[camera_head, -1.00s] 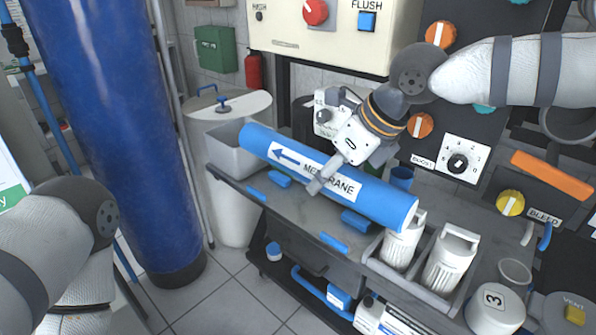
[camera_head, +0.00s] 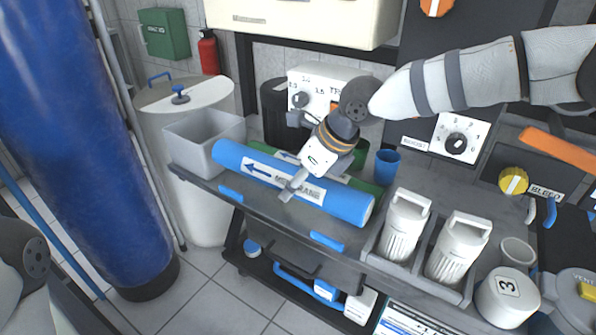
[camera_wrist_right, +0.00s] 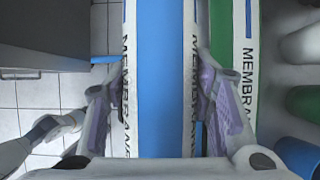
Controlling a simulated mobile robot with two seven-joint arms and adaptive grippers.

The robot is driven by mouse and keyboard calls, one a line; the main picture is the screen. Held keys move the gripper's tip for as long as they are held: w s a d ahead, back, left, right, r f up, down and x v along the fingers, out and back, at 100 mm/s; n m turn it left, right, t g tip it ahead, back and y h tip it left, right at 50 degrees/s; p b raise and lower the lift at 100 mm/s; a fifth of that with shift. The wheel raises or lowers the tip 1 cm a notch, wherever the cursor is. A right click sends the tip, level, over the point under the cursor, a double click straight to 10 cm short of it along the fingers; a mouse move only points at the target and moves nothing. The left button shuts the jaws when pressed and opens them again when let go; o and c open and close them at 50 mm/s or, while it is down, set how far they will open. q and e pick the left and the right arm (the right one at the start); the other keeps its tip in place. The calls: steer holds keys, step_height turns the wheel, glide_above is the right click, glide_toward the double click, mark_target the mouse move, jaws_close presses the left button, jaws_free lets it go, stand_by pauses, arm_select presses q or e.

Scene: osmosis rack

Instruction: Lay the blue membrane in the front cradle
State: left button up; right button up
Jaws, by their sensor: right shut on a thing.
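The blue membrane (camera_head: 340,203) is a long blue tube with a white arrow label. It lies lengthwise low over the front of the bench, and in the right wrist view (camera_wrist_right: 162,60) it runs between my fingers. My right gripper (camera_head: 291,187) is shut on it near its middle, coming from above; the wrist view shows a finger on each side (camera_wrist_right: 158,80). The front cradle is hidden beneath the tube, so I cannot tell whether the tube touches it. My left gripper is out of view; only part of my left arm shows at the left edge.
A green membrane (camera_wrist_right: 245,60) lies parallel just behind the blue one. A grey bin (camera_head: 186,150) stands by its left end. A blue cup (camera_head: 387,168) and white cartridges (camera_head: 405,228) in a tray are at the right. Blue clips (camera_head: 327,241) sit on the bench's front edge.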

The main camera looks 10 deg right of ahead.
mark_target(299, 214)
steer(key=shift+f, duration=0.85)
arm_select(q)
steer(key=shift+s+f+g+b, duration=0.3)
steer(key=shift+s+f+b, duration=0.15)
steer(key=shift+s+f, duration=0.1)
arm_select(e)
steer(key=shift+f, duration=1.65)
steer(key=o, duration=1.6)
steer(key=shift+c, duration=0.2)
